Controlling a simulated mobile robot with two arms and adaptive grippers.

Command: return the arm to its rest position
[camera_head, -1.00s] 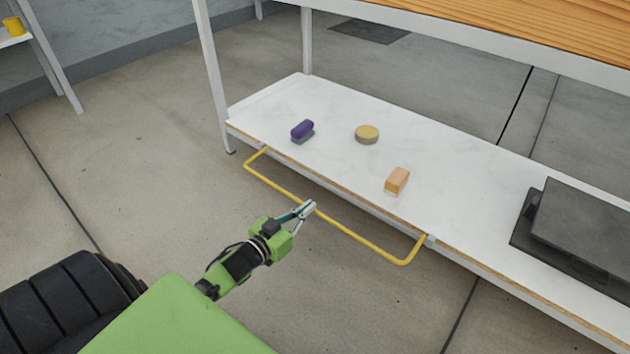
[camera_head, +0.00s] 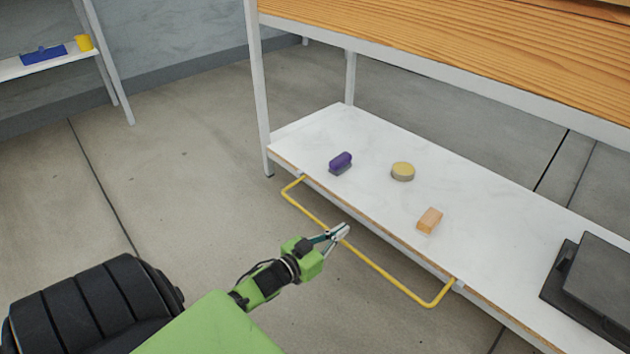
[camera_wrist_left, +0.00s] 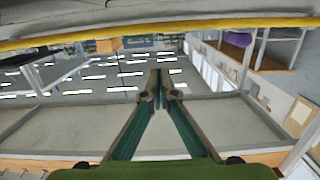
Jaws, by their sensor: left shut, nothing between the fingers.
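My left gripper (camera_head: 340,231) is shut and empty. In the head view its fingertips overlap the yellow bar handle (camera_head: 375,264) on the front edge of the low white shelf (camera_head: 375,185); whether they touch it is unclear. In the left wrist view my left gripper (camera_wrist_left: 160,82) shows its two fingers meeting at the tips, with nothing between them. The yellow bar (camera_wrist_left: 150,28) crosses the top of that view, apart from the fingertips in the picture. My right gripper is in neither view.
On the shelf stand a purple-topped piece (camera_head: 341,161), a round yellow-topped piece (camera_head: 403,171), an orange block (camera_head: 430,219) and a dark grey box (camera_head: 600,272) at right. A wooden worktop (camera_head: 470,45) is above. Floor (camera_head: 190,190) left of the shelf is clear.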

